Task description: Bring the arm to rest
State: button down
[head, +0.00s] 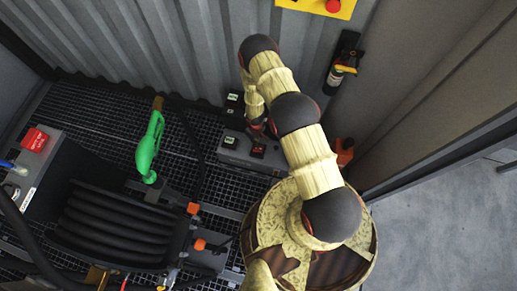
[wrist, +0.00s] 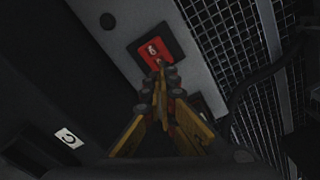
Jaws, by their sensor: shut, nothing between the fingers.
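My arm is bent up and over, and its end points down at a grey box (head: 232,152) on the mesh floor. My gripper (head: 258,136) is just above a red part on that box. In the wrist view my gripper (wrist: 160,72) is shut and empty, its yellow fingers together. The fingertips are right at the lower edge of a red square switch (wrist: 153,48) with a white mark, set in a dark frame on a grey panel (wrist: 205,55). I cannot tell whether they touch it.
A green fuel nozzle (head: 150,145) stands left of the arm, near a black hose reel (head: 110,215). A fire extinguisher (head: 340,72) hangs on the corrugated wall (head: 150,50). A yellow panel with a red button (head: 318,8) is above. Concrete floor (head: 450,230) is clear at right.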

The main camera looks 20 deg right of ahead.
dwell(0.3)
jog(key=s+d+r+m+g+h, duration=0.1)
jog(key=s+r+g, duration=0.1)
jog(key=s, duration=0.3)
jog(key=s+d+r+g, duration=0.2)
jog(key=s+r, duration=0.1)
jog(key=s, duration=0.2)
notch_tip(320, 180, up, 37)
jog(key=m, duration=0.3)
jog(key=s+a+r+t, duration=0.1)
jog(key=s+r+t, duration=0.2)
jog(key=r, duration=0.7)
jog(key=s+a+r+t, duration=0.1)
jog(key=s+r+t, duration=0.2)
jog(key=r, duration=0.8)
jog(key=s+a+r+t+y, duration=0.1)
jog(key=s+r+t, duration=0.2)
jog(key=s+r, duration=0.3)
notch_tip(320, 180, up, 5)
jog(key=shift+r+m+t, duration=0.2)
jog(key=shift+m+t, duration=0.1)
jog(key=shift+m, duration=0.1)
jog(key=shift+s, duration=0.1)
